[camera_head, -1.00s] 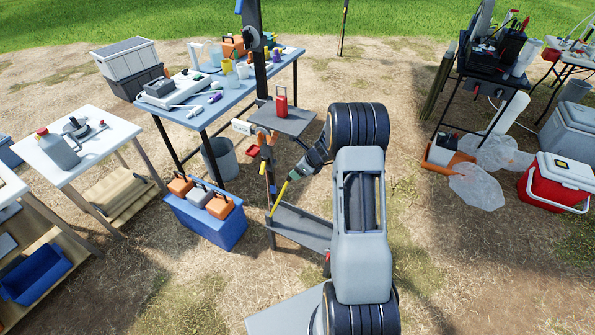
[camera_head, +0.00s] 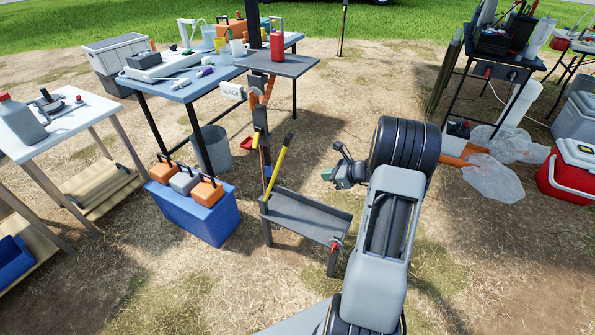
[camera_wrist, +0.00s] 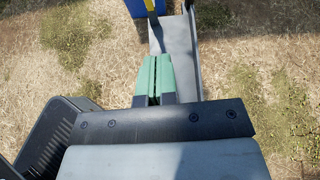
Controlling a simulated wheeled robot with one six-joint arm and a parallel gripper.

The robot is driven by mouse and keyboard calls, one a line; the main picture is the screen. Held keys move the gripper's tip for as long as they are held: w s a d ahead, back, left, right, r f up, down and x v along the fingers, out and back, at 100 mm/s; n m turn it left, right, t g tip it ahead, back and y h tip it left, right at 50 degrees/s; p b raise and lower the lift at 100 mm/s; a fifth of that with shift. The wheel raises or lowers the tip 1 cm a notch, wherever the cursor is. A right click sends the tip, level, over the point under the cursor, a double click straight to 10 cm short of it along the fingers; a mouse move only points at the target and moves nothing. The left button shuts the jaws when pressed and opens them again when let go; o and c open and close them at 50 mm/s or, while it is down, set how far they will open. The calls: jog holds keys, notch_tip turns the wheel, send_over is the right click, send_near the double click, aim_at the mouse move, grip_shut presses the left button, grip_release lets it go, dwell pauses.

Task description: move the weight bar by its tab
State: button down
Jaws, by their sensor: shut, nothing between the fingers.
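No part is plainly marked as the weight bar, and I cannot tell which piece it is. A red tab-like piece (camera_head: 336,243) sits at the right end of a dark grey tray (camera_head: 300,222), above a short dark post. My gripper (camera_head: 331,174) is above and right of the tray, apart from the lever and the red piece. In the wrist view my green fingers (camera_wrist: 153,76) are shut and empty, with the tray (camera_wrist: 176,45) below and ahead.
A grey shelf (camera_head: 292,64) holds a red can (camera_head: 277,45); a "SLACK" tag (camera_head: 232,91) hangs beside the post. A blue crate (camera_head: 205,218) with several handled blocks stands left of the tray.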

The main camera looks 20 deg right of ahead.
notch_tip(320, 180, down, 3)
jog(key=s+n+t+y+b, duration=0.1)
jog(key=n+t+b, duration=0.1)
jog(key=b, duration=0.1)
jog(key=n+t+y+b, duration=0.2)
jog(key=n+t+y, duration=0.4)
jog(key=n, duration=0.9)
send_near(291, 140)
jog(key=b+x, duration=0.2)
jog(key=x, duration=0.5)
jog(key=shift+w+a, duration=0.2)
